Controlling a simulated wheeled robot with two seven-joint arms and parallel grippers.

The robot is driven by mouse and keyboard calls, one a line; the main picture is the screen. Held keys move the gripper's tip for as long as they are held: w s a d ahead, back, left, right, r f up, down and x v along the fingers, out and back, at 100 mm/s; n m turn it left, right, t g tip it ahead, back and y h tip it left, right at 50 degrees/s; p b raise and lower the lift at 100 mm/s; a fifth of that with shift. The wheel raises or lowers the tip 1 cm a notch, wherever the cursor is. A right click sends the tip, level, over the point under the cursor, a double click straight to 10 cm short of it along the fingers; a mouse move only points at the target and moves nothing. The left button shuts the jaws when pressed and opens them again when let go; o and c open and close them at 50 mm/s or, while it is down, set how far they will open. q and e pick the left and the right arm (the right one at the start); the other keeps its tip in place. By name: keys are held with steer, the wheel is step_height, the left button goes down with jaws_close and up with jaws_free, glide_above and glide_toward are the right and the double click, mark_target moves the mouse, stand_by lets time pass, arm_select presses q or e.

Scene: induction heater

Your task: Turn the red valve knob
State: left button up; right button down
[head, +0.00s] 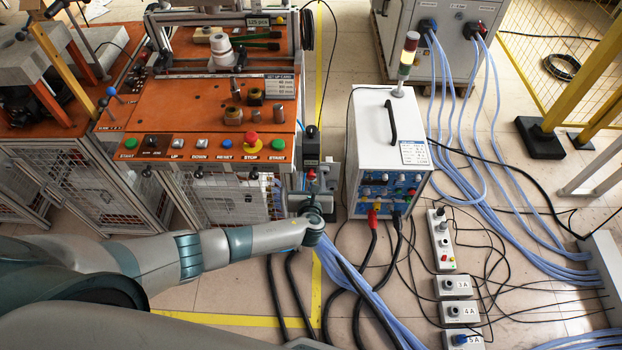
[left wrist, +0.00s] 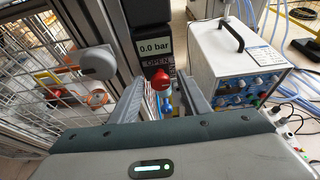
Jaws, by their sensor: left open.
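The red valve knob (left wrist: 160,80) is a small red ball in the left wrist view, below a dark gauge (left wrist: 155,48) reading 0.0 bar. In the head view a small red spot (head: 312,173) shows at the machine's right side. My left gripper (left wrist: 162,93) is open, with one finger on each side of the knob in the picture. I cannot tell whether either finger touches it. In the head view my left gripper (head: 312,196) is small and partly hidden by its wrist. My right gripper is not in view.
The orange-topped machine (head: 190,105) with a button row stands at left. A white generator box (head: 372,120) is close on the right. A mesh guard (left wrist: 50,85) and a grey round part (left wrist: 98,63) are left of the gripper. Cables cover the floor.

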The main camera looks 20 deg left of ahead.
arm_select(q)
steer(key=c, duration=1)
